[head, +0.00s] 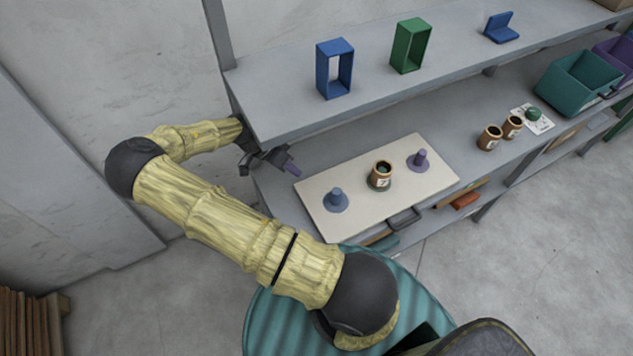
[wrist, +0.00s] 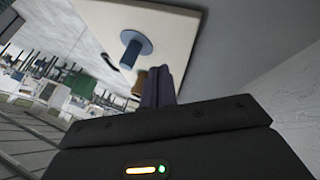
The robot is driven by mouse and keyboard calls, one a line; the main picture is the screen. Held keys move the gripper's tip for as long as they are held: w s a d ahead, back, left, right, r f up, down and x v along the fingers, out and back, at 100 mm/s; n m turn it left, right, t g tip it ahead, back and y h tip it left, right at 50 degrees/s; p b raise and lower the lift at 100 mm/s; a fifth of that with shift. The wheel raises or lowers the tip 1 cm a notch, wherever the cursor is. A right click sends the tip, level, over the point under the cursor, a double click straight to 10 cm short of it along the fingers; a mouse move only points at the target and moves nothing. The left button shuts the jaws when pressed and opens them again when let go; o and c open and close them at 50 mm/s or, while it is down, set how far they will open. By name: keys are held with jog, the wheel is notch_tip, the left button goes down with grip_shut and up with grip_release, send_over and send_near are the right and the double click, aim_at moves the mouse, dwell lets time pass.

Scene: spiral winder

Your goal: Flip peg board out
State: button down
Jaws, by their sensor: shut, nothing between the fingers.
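The peg board (head: 312,196) is a flat cream board lying on the lower shelf. It carries a blue peg (head: 336,199) at left, a purple peg (head: 419,160) at right and a brown pot (head: 380,175) marked 7 between them. A dark handle (head: 404,218) shows at its front edge. My gripper (head: 292,169) is just off the board's left back corner, shut and empty. In the wrist view, the shut fingers (wrist: 163,84) overlap the board (wrist: 108,22) and partly hide the brown pot (wrist: 138,82). Contact with the board cannot be told.
An upper shelf (head: 290,105) overhangs behind the board, with a blue frame (head: 335,68), a green frame (head: 410,45) and a blue bracket (head: 501,28). Two brown pots (head: 490,138) and a teal bin (head: 577,83) stand to the right. Open floor (head: 530,270) lies in front.

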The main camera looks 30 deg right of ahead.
jog(key=shift+w, duration=0.2)
jog(key=shift+s, duration=0.2)
jog(key=p, duration=0.4)
send_near(324, 197)
jog(key=d+f, duration=0.3)
jog(key=shift+w+d+f, duration=0.25)
jog(key=shift+w+f, duration=0.1)
jog(key=shift+f, duration=0.05)
jog(key=s+p, duration=0.1)
jog(key=s+d, duration=0.1)
jog(key=shift+s+f+p, duration=0.2)
jog(key=shift+s+p, duration=0.2)
jog(key=shift+s+d+f+p, duration=0.2)
jog(key=shift+s+d+p, duration=0.1)
jog(key=shift+s, duration=0.35)
jog(key=shift+a, duration=0.1)
